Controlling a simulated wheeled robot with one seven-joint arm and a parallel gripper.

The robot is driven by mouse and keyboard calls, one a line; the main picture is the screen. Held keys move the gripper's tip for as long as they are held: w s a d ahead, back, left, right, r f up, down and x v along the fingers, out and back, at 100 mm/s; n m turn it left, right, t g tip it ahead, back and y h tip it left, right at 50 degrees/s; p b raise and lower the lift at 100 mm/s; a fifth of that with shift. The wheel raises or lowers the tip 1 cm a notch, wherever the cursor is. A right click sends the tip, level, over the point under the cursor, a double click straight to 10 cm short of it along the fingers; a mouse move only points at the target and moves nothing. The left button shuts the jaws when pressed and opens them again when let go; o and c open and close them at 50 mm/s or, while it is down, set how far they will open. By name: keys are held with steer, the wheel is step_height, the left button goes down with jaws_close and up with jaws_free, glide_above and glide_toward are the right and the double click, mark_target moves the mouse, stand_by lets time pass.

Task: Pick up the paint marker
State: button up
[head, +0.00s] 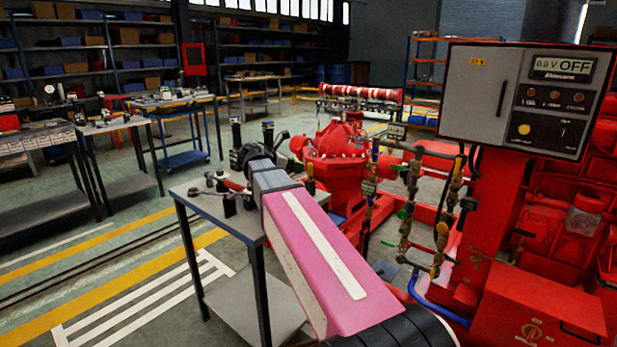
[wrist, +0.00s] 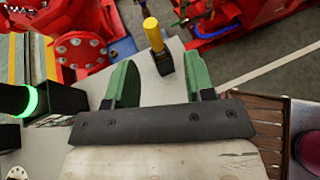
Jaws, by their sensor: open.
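The likely paint marker (wrist: 153,34), a yellow upright cylinder, stands in a small black holder (wrist: 164,63) on the grey table, near its edge. In the wrist view it lies beyond my gripper (wrist: 159,70), roughly in line with the gap between the two green fingers. The fingers are apart with nothing held between them. In the head view, a small yellow-topped upright item (head: 310,170) at the table's right edge looks like the same marker. My pink arm hides much of the table there.
The grey table (head: 222,225) carries several dark items. In the wrist view a black device with a glowing green ring (wrist: 29,100) is left of my gripper, and a brown slatted piece (wrist: 262,120) is right. A red pump (head: 340,155) stands behind the table. A control box (head: 515,100) is right.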

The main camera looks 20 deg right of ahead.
mark_target(310, 169)
steer(key=x, duration=0.4)
steer(key=shift+w+d+f, duration=0.1)
steer(key=shift+d+f, duration=0.05)
steer(key=shift+d, duration=0.05)
steer(key=shift+w+x, duration=0.15)
steer(key=shift+x, duration=1.2)
steer(key=shift+w+x, duration=0.15)
steer(key=shift+x, duration=1.15)
steer(key=shift+a, duration=0.1)
steer(key=c, duration=0.9)
